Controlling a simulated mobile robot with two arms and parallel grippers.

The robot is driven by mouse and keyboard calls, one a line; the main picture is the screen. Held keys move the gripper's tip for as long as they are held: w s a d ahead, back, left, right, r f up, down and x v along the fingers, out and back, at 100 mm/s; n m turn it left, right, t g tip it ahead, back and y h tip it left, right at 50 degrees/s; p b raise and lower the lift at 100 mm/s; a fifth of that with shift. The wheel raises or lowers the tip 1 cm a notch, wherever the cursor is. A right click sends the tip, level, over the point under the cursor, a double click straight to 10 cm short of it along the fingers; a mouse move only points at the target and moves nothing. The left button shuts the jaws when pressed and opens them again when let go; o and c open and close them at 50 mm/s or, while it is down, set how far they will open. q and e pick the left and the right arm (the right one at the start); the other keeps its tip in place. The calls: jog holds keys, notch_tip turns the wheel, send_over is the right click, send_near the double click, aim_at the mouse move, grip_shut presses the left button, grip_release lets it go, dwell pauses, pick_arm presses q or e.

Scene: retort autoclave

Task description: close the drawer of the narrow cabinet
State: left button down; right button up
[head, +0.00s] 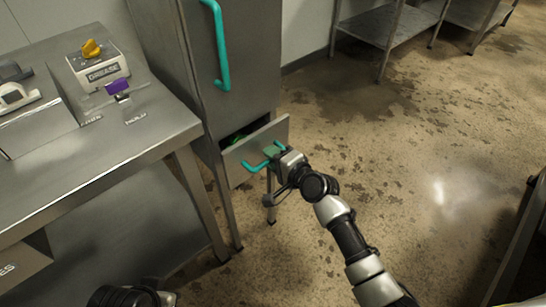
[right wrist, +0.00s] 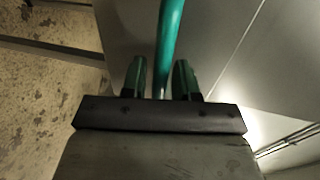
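The narrow cabinet (head: 240,65) is a tall grey metal unit with a teal handle (head: 218,45) on its upper door. Its drawer (head: 236,170) is below that door and stands partly open, with something green inside. The teal drawer handle (head: 252,167) runs across the drawer front. My right gripper (head: 275,154) is at this handle. In the right wrist view, the teal bar (right wrist: 171,35) passes between the two green-padded fingers (right wrist: 162,75). A small gap shows beside the bar, so the fingers look open around it. My left gripper is out of view; only a dark arm part shows at the bottom.
Metal shelving (head: 385,25) is at the back. The stained floor (head: 400,150) right of the drawer is clear.

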grip_shut()
jog(key=x, duration=0.2)
jog(key=r+b+x, duration=0.1)
jog(key=x, duration=0.1)
jog(key=shift+w+f, duration=0.1)
jog(key=shift+o, duration=1.3)
grip_release()
jog(key=shift+a, duration=0.1)
